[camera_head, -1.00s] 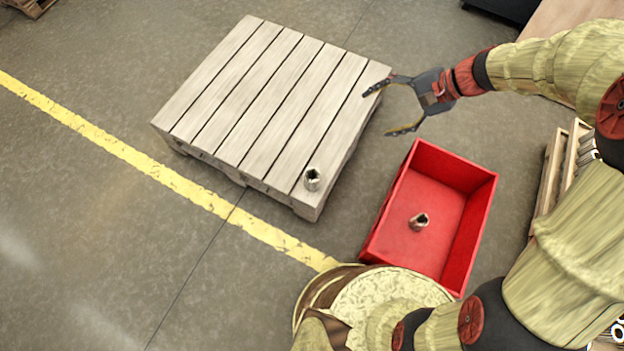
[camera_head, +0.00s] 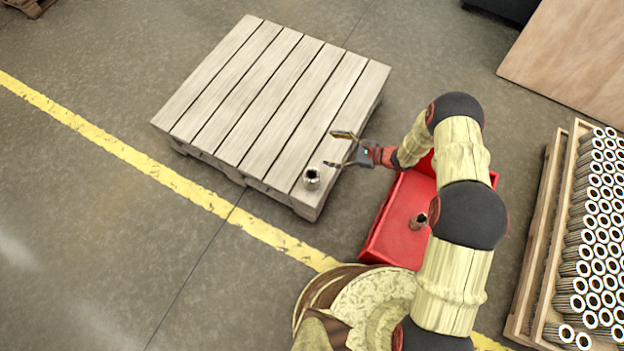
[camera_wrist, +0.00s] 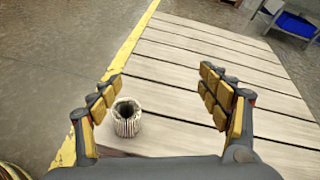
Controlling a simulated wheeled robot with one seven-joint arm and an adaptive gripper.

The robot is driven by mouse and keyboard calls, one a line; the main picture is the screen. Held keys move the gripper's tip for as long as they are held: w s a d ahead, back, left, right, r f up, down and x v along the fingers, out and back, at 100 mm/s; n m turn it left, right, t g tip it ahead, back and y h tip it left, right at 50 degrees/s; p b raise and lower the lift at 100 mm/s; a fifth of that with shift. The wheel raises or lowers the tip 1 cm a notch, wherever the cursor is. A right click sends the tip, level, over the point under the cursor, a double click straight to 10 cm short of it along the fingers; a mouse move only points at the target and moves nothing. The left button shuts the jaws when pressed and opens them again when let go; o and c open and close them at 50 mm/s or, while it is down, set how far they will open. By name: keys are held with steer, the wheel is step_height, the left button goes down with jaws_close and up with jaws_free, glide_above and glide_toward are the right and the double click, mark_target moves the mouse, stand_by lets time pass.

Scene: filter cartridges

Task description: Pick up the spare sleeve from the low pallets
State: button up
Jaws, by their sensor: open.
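A small hollow metal sleeve (camera_head: 312,178) stands upright on the near right corner of the low wooden pallet (camera_head: 250,95). In the wrist view the sleeve (camera_wrist: 126,117) shows its open top and ribbed side, close to the left finger. My gripper (camera_head: 342,148) is open and empty, just above the pallet's right edge, beyond the sleeve in the head view. The wrist view shows both padded fingers (camera_wrist: 160,95) spread wide, with bare pallet boards between them.
A red bin (camera_head: 392,228) right of the pallet holds another sleeve (camera_head: 418,221), partly hidden by my arm. A wooden crate (camera_head: 548,235) packed with many sleeves stands at the right. A yellow line (camera_head: 130,155) crosses the floor left of the pallet.

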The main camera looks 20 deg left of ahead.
mark_target(319, 180)
steer(key=s+f+m+t, duration=0.1)
steer(key=s+f, duration=0.1)
steer(key=f, duration=0.4)
steer(key=s+f+m, duration=0.2)
steer(key=f, duration=0.4)
steer(key=s+d+f+m+t, duration=0.1)
steer(key=s+f, duration=0.2)
steer(key=f, duration=0.3)
steer(key=shift+m+t, duration=0.3)
steer(key=shift+m, duration=0.1)
steer(key=shift+b+x, duration=0.45)
steer(key=shift+x, duration=0.8)
steer(key=shift+b+x, duration=1)
steer(key=shift+x, duration=1.6)
steer(key=shift+r, duration=0.2)
steer(key=shift+c, duration=1.1)
steer(key=c, duration=1)
